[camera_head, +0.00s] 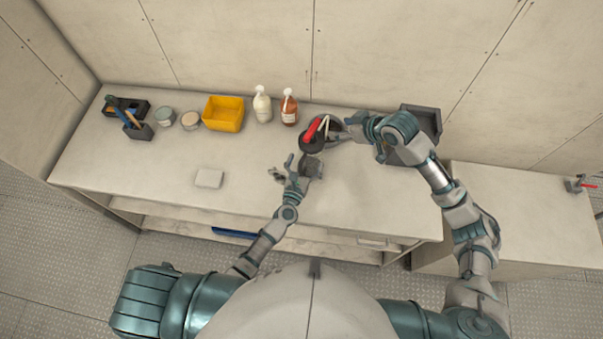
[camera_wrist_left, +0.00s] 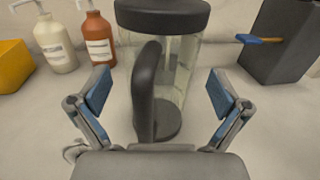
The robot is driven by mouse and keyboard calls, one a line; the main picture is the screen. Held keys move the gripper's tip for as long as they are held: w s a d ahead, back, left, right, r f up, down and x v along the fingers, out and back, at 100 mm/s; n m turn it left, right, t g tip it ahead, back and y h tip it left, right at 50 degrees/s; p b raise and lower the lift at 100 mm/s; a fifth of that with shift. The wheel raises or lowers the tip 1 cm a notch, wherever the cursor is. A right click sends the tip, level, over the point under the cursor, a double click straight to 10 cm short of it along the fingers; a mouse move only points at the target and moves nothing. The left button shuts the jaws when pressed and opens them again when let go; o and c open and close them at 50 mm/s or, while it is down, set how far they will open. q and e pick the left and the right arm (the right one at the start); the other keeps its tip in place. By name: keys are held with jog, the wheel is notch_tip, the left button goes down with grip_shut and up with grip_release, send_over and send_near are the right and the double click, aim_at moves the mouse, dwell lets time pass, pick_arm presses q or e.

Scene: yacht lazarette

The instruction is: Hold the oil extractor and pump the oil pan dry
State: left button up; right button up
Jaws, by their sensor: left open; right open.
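The oil extractor (camera_head: 311,143) stands on the bench, with a dark top in the head view. In the left wrist view the extractor (camera_wrist_left: 186,75) is a clear cylinder with a dark lid, a dark base and a thick black handle (camera_wrist_left: 147,92) on the near side. My left gripper (camera_head: 296,165) is open just in front of it. Its blue-padded fingers (camera_wrist_left: 157,92) are spread on both sides of the handle, apart from it. My right gripper (camera_head: 342,130) is open near a red part and pale tubing above the extractor. I cannot clearly make out the oil pan.
A white bottle (camera_head: 262,105), a brown bottle (camera_head: 289,108), a yellow bin (camera_head: 223,114), small jars (camera_head: 189,121) and a tool holder (camera_head: 139,131) line the back left. A pale block (camera_head: 208,178) lies in front.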

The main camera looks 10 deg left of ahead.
pick_arm(q)
jog(key=shift+w+d, duration=0.2)
jog(key=shift+w, duration=0.5)
jog(key=shift+w+d, duration=0.15)
jog(key=shift+w, duration=0.55)
jog(key=c, duration=1.5)
jog(key=shift+c, duration=0.2)
